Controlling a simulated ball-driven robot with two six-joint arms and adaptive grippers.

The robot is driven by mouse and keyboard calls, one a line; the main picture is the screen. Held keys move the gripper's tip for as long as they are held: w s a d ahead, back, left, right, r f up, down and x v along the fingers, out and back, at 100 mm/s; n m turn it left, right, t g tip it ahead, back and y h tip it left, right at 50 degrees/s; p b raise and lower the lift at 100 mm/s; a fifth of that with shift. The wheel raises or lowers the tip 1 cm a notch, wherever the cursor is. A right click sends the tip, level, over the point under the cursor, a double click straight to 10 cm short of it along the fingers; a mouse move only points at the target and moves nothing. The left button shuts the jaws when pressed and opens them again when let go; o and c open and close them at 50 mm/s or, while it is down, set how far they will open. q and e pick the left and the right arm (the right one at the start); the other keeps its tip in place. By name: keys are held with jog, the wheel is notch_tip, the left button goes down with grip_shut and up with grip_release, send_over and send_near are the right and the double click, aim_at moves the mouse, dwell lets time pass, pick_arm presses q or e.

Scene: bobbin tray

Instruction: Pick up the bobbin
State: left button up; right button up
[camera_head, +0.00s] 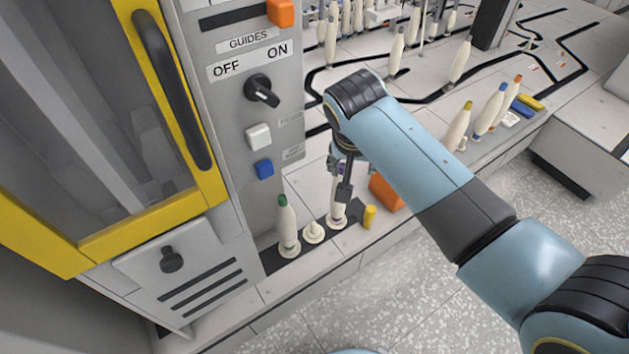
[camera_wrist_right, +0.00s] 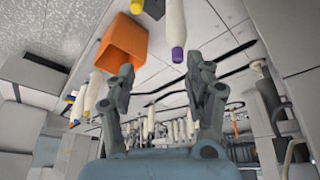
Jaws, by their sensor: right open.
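A cream bobbin with a purple end (camera_head: 338,212) stands upright on the ledge beside the machine, partly hidden by my right gripper (camera_head: 343,188). A similar bobbin with a green tip (camera_head: 287,220) stands to its left, with an empty cream holder (camera_head: 313,231) between them. In the right wrist view the purple-tipped bobbin (camera_wrist_right: 176,28) lies ahead of my right gripper (camera_wrist_right: 161,68), near the gap between its spread fingers. The gripper is open, with nothing between its fingers; I cannot tell whether it touches the bobbin. My left gripper is not in view.
An orange bin (camera_head: 385,193) stands right of the bobbin; it also shows in the wrist view (camera_wrist_right: 124,45). A small yellow object (camera_head: 369,217) stands at the ledge edge. The machine panel (camera_head: 250,75) rises close on the left. More bobbins (camera_head: 458,126) stand behind my arm.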

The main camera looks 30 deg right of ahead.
aim_at(343, 167)
jog(key=shift+t, duration=0.3)
jog(key=w+f+b, duration=0.2)
jog(key=w+f, duration=0.1)
jog(key=w+f+b, duration=0.1)
jog(key=shift+w+d+f, duration=0.2)
jog(key=shift+d, duration=0.1)
jog(key=shift+d+f, duration=0.1)
jog(key=shift+f, duration=0.05)
jog(key=b+x, duration=0.2)
jog(key=x, duration=0.2)
jog(key=shift+w+f+b, duration=0.15)
jog(key=shift+f+b, duration=0.15)
jog(key=shift+f, duration=0.05)
jog(key=shift+w+d+f, duration=0.1)
jog(key=shift+f, duration=0.05)
jog(key=c, duration=0.8)
grip_shut()
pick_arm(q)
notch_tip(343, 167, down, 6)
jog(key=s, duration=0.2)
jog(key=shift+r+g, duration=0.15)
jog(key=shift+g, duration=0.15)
